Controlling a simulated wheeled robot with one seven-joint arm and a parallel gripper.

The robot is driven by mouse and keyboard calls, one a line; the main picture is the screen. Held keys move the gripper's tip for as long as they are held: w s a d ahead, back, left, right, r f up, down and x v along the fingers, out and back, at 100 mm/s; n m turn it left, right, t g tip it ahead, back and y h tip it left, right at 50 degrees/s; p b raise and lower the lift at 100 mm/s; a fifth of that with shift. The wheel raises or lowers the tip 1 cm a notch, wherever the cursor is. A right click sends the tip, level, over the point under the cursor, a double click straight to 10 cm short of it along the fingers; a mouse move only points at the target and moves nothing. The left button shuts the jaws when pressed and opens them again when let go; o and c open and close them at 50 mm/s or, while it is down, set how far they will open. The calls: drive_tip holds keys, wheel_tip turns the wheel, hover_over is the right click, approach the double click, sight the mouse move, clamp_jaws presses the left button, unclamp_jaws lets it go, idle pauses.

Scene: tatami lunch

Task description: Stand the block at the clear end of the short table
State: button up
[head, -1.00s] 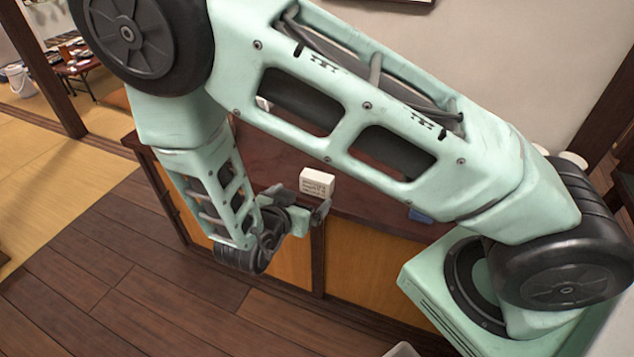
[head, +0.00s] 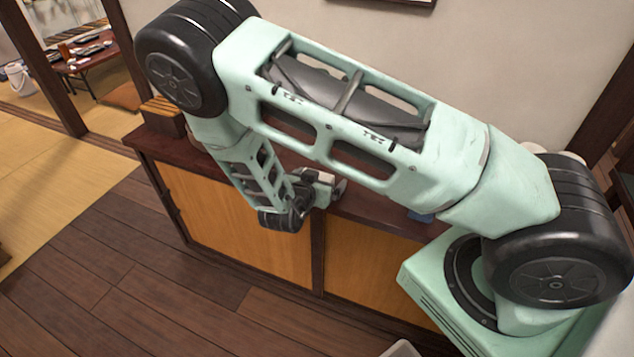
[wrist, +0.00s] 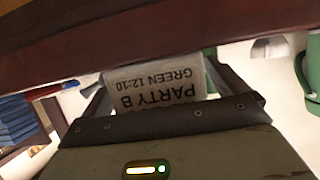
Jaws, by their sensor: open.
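The white block (head: 326,178) stands on the dark counter top (head: 375,208), partly hidden by my gripper (head: 327,188). In the wrist view the block (wrist: 155,84) shows upside-down printed words, "PARTY B" and "GREEN 12:10". My gripper (wrist: 165,98) is open, with one finger on each side of the block. I cannot tell whether the fingers touch it. A low reddish table (head: 82,66) with dishes on it stands at the far left, beyond a wooden post; its far end is partly cut off from view.
A slatted wooden box (head: 165,116) sits at the counter's left end. A blue item (head: 420,216) lies to the right of the block. The wrist view shows a green mug (wrist: 313,72) and a blue stack (wrist: 18,118). A white bucket (head: 18,75) stands near the low table.

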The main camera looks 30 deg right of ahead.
drive_tip(key=c, duration=1.1)
drive_tip(key=shift+c, duration=0.2)
